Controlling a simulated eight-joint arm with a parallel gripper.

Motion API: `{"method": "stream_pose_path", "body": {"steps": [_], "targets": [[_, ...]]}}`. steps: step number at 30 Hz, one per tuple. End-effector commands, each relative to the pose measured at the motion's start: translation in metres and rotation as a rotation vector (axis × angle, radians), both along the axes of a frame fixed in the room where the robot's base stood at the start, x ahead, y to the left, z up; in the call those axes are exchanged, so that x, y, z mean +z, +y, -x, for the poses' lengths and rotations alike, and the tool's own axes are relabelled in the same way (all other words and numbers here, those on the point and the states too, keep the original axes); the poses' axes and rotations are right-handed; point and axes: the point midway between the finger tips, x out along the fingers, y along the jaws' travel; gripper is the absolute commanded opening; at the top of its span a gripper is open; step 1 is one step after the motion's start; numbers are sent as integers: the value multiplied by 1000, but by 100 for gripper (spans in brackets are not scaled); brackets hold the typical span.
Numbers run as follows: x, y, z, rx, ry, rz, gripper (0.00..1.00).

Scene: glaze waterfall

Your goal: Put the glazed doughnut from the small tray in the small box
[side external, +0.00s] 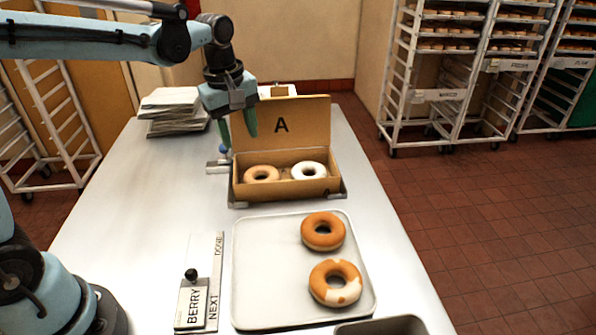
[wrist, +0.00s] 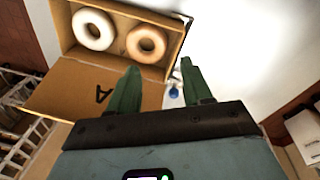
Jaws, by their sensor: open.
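An open cardboard box (side external: 290,188) stands mid-table with its lid, marked A, raised at the back. It holds a tan doughnut (side external: 262,174) on the left and a white glazed doughnut (side external: 309,171) on the right. The wrist view shows the box (wrist: 62,82), the white doughnut (wrist: 93,29) and the tan one (wrist: 147,44). A grey tray (side external: 262,270) in front carries a plain brown doughnut (side external: 323,232) and one partly covered in white glaze (side external: 335,284). My gripper (side external: 237,135) is open and empty, above the box's left back side by the lid; its green fingers (wrist: 160,68) show in the wrist view.
A board (side external: 205,280) with BERRY, NEXT and DONE labels lies left of the tray. Another grey container's edge (side external: 385,326) shows at the bottom. Stacked flat sheets (side external: 172,105) lie at the back left. A small blue-topped item (side external: 224,148) stands left of the box. Racks stand beyond the table.

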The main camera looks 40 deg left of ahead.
Motion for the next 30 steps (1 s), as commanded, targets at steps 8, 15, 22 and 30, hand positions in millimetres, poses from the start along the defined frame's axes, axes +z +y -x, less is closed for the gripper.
{"method": "stream_pose_path", "body": {"steps": [8,15,22,30], "targets": [[11,-12,58,-517,-203,-128,49],[-1,-19,99,-919,-349,-307,49],[-13,-23,116,-1129,-414,-432,49],[-15,-23,118,-1163,-421,-453,49]]}}
